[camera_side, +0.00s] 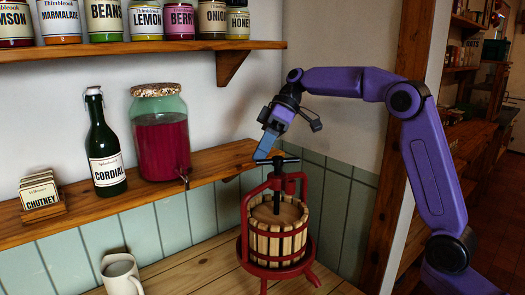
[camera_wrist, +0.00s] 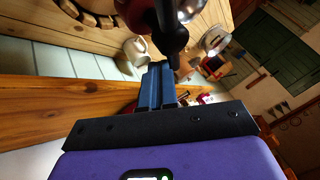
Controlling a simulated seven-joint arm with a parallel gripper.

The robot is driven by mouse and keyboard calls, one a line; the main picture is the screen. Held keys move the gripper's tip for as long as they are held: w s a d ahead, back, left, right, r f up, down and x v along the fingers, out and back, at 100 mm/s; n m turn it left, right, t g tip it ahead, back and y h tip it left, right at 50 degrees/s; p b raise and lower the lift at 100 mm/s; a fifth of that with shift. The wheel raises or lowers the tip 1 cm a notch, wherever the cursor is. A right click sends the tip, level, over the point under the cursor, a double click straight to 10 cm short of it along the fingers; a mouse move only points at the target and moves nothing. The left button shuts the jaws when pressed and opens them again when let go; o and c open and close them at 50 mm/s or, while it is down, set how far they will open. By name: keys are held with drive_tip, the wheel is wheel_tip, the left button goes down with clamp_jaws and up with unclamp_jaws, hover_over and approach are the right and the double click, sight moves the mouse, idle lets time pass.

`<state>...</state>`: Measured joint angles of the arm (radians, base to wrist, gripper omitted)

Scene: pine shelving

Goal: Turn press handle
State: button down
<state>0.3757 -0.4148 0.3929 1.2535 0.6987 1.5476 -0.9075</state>
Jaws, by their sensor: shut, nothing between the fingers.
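The fruit press (camera_side: 277,235) has a slatted wooden basket in a red frame with feet, standing on the wooden counter. Its handle (camera_side: 286,160) is a black crossbar on top of an upright black screw. My gripper (camera_side: 261,157) points down at the left end of the handle, its blue fingers shut and empty. I cannot tell whether the fingertips touch the bar. In the wrist view the shut fingers (camera_wrist: 157,67) lie beside the dark handle (camera_wrist: 171,36). The far side of the press is hidden.
A white mug (camera_side: 121,274) stands on the counter left of the press. The lower shelf (camera_side: 75,222) behind holds a cordial bottle (camera_side: 104,150), a jar of red drink (camera_side: 161,140) with a tap, and a chutney rack (camera_side: 40,197). Jars line the upper shelf (camera_side: 130,49).

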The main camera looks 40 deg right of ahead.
drive_tip(key=shift+d+r, duration=0.1)
drive_tip(key=s+v, duration=0.1)
drive_tip(key=v, duration=1.1)
drive_tip(key=s+a+r+t+h, duration=0.3)
drive_tip(key=s+a, duration=0.3)
drive_tip(key=s, duration=0.1)
drive_tip(key=s+f+t+h, duration=0.2)
drive_tip(key=s+t+h, duration=0.2)
drive_tip(key=s, duration=0.6)
drive_tip(key=w+d+f, duration=0.1)
drive_tip(key=w+f, duration=0.8)
drive_tip(key=shift+d+f+n, duration=0.25)
drive_tip(key=shift+n, duration=0.05)
